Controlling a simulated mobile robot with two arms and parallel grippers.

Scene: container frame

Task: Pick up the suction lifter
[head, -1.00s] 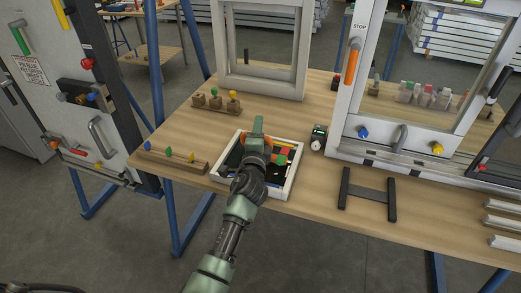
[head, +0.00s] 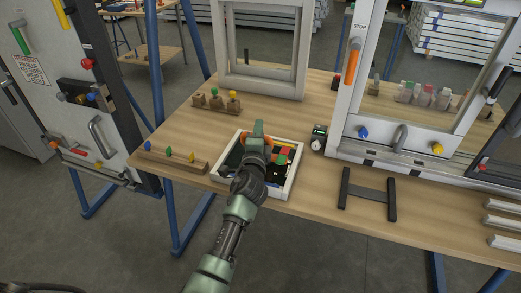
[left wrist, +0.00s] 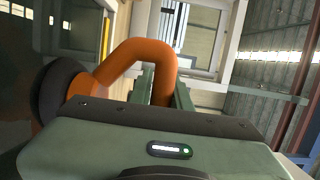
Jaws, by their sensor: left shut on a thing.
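The suction lifter has an orange bent handle (left wrist: 150,52) and a black round cup (left wrist: 62,92) in the left wrist view. In the head view only small orange parts of the suction lifter (head: 268,141) show beside my gripper. My left gripper (head: 257,137) is over the white-rimmed tray (head: 292,177) and shut on the orange handle. The fingers also show behind the housing in the left wrist view (left wrist: 163,88). My arm hides much of the lifter and part of the tray. My right gripper is not in view.
Coloured pieces (head: 282,159) lie in the tray. A wooden block with coloured pegs (head: 172,160) is to its left, and a peg rack (head: 215,103) behind. A small dark device (head: 319,138) and a black H-shaped stand (head: 367,194) are to the right. A grey frame (head: 260,95) stands behind.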

